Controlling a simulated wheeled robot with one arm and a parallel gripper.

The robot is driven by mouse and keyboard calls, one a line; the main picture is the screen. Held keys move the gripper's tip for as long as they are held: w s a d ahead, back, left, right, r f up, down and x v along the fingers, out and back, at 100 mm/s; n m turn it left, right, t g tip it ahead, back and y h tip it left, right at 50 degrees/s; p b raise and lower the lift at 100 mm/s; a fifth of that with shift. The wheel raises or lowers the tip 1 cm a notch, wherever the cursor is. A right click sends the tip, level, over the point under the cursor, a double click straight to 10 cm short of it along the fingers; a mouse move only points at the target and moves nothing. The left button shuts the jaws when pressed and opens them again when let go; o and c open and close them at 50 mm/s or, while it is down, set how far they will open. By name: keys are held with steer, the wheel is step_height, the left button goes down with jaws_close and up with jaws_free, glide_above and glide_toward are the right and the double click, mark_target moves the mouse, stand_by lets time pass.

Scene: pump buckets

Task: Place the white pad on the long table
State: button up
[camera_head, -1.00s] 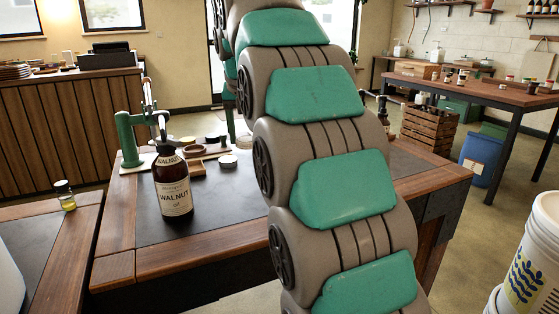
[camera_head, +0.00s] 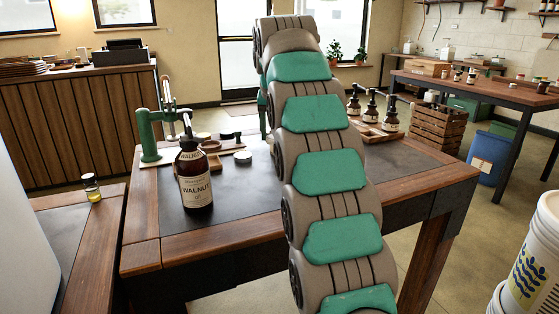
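I cannot make out a white pad for certain. A small pale round disc (camera_head: 242,157) lies on the middle table (camera_head: 290,222), right of the walnut bottle (camera_head: 193,180). A long wooden table (camera_head: 475,84) stands at the back right, with small jars and boxes on it. I cannot tell which table the task means. My jointed grey and green arm reaches up across the middle table. My gripper is not visible; the far end of my arm is hidden behind its own links.
A green pump stand (camera_head: 148,138) is on the middle table's left, and several brown pump bottles (camera_head: 391,115) stand right of my arm. A wooden crate (camera_head: 437,130), a blue bin (camera_head: 489,158) and white buckets (camera_head: 535,250) are at right. Floor between table and buckets is clear.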

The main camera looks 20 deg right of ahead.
mark_target(276, 169)
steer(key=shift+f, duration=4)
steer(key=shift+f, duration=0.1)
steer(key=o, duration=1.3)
